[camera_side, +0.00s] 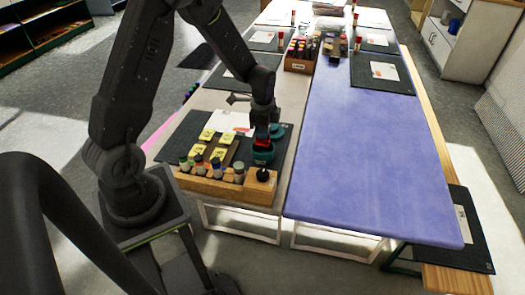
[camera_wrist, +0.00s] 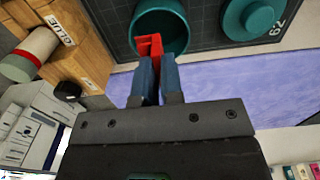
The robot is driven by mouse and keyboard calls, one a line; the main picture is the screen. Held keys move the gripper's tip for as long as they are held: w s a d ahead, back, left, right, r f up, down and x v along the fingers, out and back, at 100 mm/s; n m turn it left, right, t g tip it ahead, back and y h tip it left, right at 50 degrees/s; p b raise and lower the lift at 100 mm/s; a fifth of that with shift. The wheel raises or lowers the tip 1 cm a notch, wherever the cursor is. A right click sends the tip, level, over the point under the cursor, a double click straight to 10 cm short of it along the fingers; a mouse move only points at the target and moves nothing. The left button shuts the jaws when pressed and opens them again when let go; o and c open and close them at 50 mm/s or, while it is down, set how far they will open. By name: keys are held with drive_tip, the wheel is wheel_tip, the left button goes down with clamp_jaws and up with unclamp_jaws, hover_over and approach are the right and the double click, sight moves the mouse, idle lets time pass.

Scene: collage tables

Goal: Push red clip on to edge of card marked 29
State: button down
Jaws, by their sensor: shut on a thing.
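In the wrist view my gripper (camera_wrist: 155,72) has its blue fingers shut on a red clip (camera_wrist: 149,45), which sticks out past the tips. The clip is over the open mouth of a teal pot (camera_wrist: 183,15); I cannot tell how deep it is. In the side view my gripper (camera_side: 262,122) points down above the teal pot (camera_side: 263,156). Several yellow cards (camera_side: 207,134) lie on the dark mat left of the pot; their marks are too small to read. A number (camera_wrist: 278,28) at the mat corner appears upside down, possibly 29.
A teal lid (camera_wrist: 250,18) lies beside the pot. A wooden rack (camera_side: 228,187) with glue bottles lines the near table edge. A white sheet (camera_side: 231,122) lies behind the cards. The blue-purple table (camera_side: 355,170) to the right is mostly clear.

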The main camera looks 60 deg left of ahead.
drive_tip(key=w+a, duration=0.4)
drive_tip(key=a, duration=0.3)
drive_tip(key=w+a, duration=0.4)
drive_tip(key=a, duration=0.3)
approach(246, 114)
drive_tip(key=w+a, duration=0.2)
drive_tip(key=a, duration=0.1)
drive_tip(key=shift+w+f, duration=0.15)
drive_tip(key=shift+f, duration=2.55)
drive_tip(key=shift+f, duration=0.55)
drive_tip(key=shift+s+d, duration=1)
drive_tip(key=c, duration=1.2)
unclamp_jaws()
drive_tip(key=shift+r, duration=3.5)
